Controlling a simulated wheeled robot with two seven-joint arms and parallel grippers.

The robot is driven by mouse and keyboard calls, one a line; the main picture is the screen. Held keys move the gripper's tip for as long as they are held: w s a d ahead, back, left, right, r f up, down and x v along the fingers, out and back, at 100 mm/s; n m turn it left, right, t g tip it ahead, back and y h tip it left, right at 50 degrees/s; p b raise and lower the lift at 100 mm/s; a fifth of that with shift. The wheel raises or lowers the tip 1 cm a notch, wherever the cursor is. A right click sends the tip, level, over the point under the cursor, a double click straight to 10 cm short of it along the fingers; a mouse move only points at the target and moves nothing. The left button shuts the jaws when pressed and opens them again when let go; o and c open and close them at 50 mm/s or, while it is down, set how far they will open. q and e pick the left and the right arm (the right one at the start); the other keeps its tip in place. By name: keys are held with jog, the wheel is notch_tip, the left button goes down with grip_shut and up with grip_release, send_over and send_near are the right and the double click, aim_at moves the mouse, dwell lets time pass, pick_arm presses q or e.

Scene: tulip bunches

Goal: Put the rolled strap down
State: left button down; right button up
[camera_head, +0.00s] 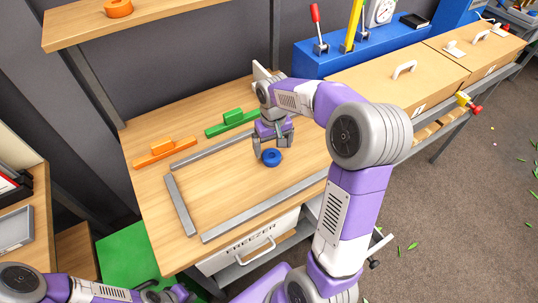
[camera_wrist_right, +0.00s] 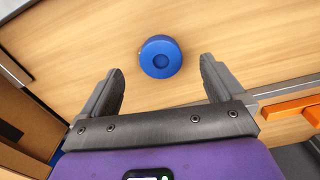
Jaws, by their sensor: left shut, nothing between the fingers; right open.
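The rolled strap is a blue disc-like roll (camera_head: 271,157) on the wooden table, inside the area marked by grey metal bars. It also shows in the right wrist view (camera_wrist_right: 160,57), lying flat beyond the fingertips. My right gripper (camera_head: 271,146) is open just above and beside the roll; in the wrist view its fingers (camera_wrist_right: 160,78) are wide apart, with bare wood between them. I cannot tell the exact height of the fingers over the table. My left gripper (camera_head: 168,294) is at the bottom left of the head view, away from the table top, shut and empty.
Grey bars (camera_head: 180,205) frame the work area. An orange piece (camera_head: 166,152) and a green piece (camera_head: 232,122) lie along the back. Blue and wooden boxes (camera_head: 400,78) stand at the right. The table inside the bars is otherwise clear.

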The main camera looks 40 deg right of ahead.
aim_at(272, 155)
jog(key=f, duration=0.1)
jog(key=f+b, duration=0.1)
jog(key=f, duration=0.3)
jog(key=shift+w+d+f+b, duration=0.15)
jog(key=shift+w+b, duration=0.25)
jog(key=c, duration=1.2)
jog(key=shift+r, duration=0.2)
jog(key=shift+c, duration=0.2)
